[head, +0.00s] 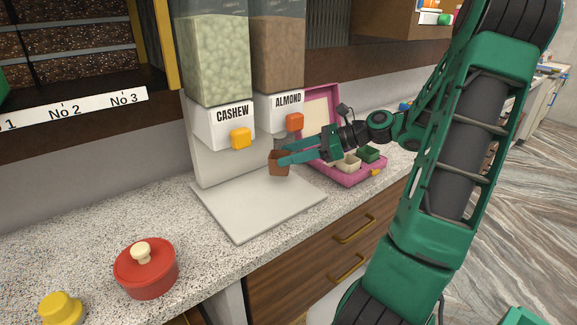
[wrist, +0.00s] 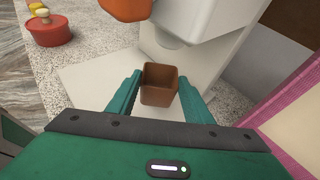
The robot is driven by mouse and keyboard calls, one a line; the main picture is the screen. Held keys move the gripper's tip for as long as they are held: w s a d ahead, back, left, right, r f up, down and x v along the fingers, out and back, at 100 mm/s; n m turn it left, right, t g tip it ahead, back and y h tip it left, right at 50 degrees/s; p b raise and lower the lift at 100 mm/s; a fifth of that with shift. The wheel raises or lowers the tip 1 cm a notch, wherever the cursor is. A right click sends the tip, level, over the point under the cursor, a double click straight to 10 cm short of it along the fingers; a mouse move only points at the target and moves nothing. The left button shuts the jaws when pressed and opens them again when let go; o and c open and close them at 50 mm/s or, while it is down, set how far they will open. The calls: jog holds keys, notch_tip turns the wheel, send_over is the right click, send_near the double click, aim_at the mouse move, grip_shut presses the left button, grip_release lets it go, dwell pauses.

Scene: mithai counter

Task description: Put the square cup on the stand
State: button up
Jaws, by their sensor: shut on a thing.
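The square cup (head: 278,163) is brown and open at the top. My gripper (head: 284,160) is shut on it and holds it upright, in front of the dispensers and over the right part of the stand. In the wrist view the cup (wrist: 160,83) sits between the two green fingers, and its inside looks empty. The stand (head: 250,210) is a pale flat plate on the counter under the dispensers; it also shows in the wrist view (wrist: 88,85). The cup appears to be above the plate, under the ALMOND spout; the exact gap is hard to tell.
The CASHEW dispenser (head: 232,128) has a yellow knob and the ALMOND dispenser (head: 283,108) an orange one. A pink box (head: 345,178) with small cups lies to the right. A red lidded pot (head: 146,270) and a yellow object (head: 61,308) stand front left.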

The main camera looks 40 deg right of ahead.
notch_tip(320, 180, down, 3)
jog(key=shift+f, duration=0.15)
jog(key=shift+w+f, duration=0.2)
jog(key=shift+f, duration=0.05)
jog(key=o, duration=1)
jog(key=v, duration=1.2)
jog(key=shift+r, duration=0.1)
